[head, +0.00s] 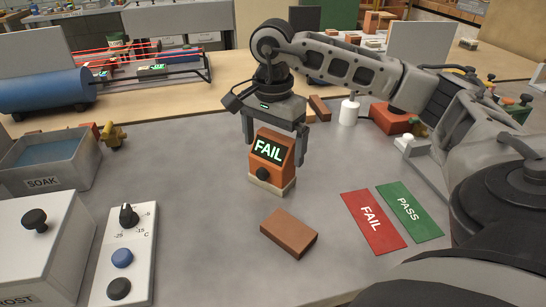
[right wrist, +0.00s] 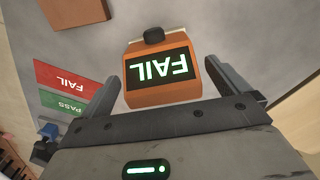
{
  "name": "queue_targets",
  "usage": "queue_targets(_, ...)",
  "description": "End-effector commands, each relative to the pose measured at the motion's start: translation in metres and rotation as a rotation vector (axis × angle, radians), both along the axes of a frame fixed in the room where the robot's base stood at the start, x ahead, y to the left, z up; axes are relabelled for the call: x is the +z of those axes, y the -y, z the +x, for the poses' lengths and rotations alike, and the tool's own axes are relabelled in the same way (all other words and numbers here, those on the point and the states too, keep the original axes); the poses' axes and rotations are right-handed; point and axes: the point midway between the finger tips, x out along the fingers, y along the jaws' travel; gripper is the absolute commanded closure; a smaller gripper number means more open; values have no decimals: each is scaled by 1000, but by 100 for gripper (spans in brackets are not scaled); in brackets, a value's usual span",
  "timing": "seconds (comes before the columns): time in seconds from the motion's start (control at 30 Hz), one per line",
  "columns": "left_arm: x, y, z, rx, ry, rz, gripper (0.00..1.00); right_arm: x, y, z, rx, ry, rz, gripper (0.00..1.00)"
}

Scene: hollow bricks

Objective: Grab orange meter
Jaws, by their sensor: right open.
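The orange meter (head: 268,153) stands on the grey table mat with its display reading FAIL in green. It has a dark knob on its front and a pale base block (head: 271,186) under it. My right gripper (head: 275,150) is open above and around the meter, with one finger to each side. In the right wrist view the meter (right wrist: 160,92) lies between the two spread fingers of the right gripper (right wrist: 180,85), with gaps visible at the sides. My left gripper is not in view.
A brown brick (head: 289,233) lies in front of the meter. Red FAIL (head: 373,222) and green PASS (head: 409,211) cards lie to the right. A SOAK bin (head: 50,165), a white box (head: 30,245) and a control panel (head: 125,255) stand left. A white bottle (head: 348,112) stands behind.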

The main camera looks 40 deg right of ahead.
Motion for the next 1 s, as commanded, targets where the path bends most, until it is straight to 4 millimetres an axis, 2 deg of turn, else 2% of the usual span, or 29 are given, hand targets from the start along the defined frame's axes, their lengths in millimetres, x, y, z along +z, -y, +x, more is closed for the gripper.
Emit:
queue_targets(0.17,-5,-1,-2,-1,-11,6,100,-18,0,0,-1,-1,0,0)
queue_targets(0.4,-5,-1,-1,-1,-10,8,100,-20,1,0,-1,1,0,0)
queue_targets(0.47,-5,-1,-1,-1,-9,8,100,-20,1,0,-1,1,0,14)
queue_targets(0.6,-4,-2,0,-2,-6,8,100,-20,1,0,-1,1,0,51)
queue_targets(0.63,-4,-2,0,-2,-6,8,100,-20,0,0,-1,1,0,51)
queue_targets(0.67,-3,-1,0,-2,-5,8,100,-19,0,0,-1,2,0,56)
queue_targets(1.0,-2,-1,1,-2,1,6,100,-14,0,1,-1,5,1,56)
